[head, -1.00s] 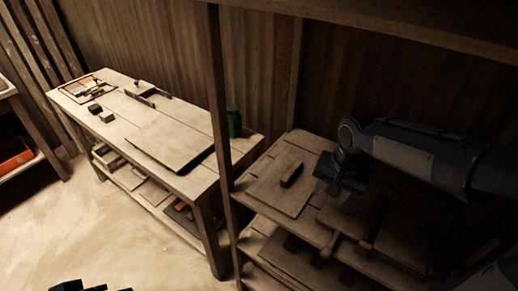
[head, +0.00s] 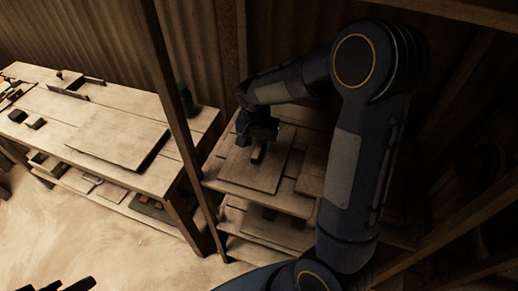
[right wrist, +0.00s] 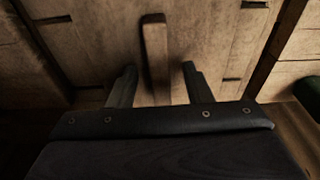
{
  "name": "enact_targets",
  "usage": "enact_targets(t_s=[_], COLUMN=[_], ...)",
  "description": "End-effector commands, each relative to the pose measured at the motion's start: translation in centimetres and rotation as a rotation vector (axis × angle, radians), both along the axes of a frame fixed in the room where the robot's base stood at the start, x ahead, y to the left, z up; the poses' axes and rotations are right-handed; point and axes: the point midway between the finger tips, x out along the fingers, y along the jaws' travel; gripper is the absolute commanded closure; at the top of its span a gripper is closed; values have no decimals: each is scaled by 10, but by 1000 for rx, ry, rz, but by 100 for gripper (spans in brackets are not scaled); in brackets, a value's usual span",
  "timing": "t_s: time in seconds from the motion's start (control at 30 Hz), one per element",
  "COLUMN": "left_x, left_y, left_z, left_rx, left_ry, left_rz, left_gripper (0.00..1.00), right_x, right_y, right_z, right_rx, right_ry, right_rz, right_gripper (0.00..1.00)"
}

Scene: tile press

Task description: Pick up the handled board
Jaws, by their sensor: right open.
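The handled board (head: 245,175) is a flat wooden board with a bar handle (head: 257,153) on top, lying on the upper shelf of the rack. My right gripper (head: 258,138) is above the board at the handle. In the right wrist view the handle (right wrist: 156,50) stands between and ahead of the two spread fingers (right wrist: 159,72), with gaps on both sides. The right gripper is open and holds nothing. What seems to be my left gripper (head: 62,286) is cut off at the bottom left edge, and its fingers are unclear.
A rack post (head: 178,120) stands between the shelf and a long workbench (head: 185,178). The bench carries a flat board (head: 118,140), small blocks (head: 35,123) and a green bottle (head: 186,98). Another board (head: 312,178) lies right of the handled board.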

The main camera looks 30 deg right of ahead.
Motion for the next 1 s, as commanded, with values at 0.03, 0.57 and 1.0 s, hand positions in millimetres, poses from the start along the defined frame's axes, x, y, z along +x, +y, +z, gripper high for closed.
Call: enact_targets(t_s=[0.03, 0.57, 1.0], left_x=[0, 0, 0], left_y=[0, 0, 0], left_z=[1, 1, 1], left_rx=[0, 0, 0], left_ry=[0, 0, 0], left_rz=[0, 0, 0], left_gripper=[64, 64, 64], right_x=[0, 1, 2], right_y=[-1, -1, -1], right_z=[-6, -12, -11], right_rx=[-1, 1, 1], right_ry=[2, -1, -3], right_rz=[1, 0, 0], right_gripper=[55, 82, 100])
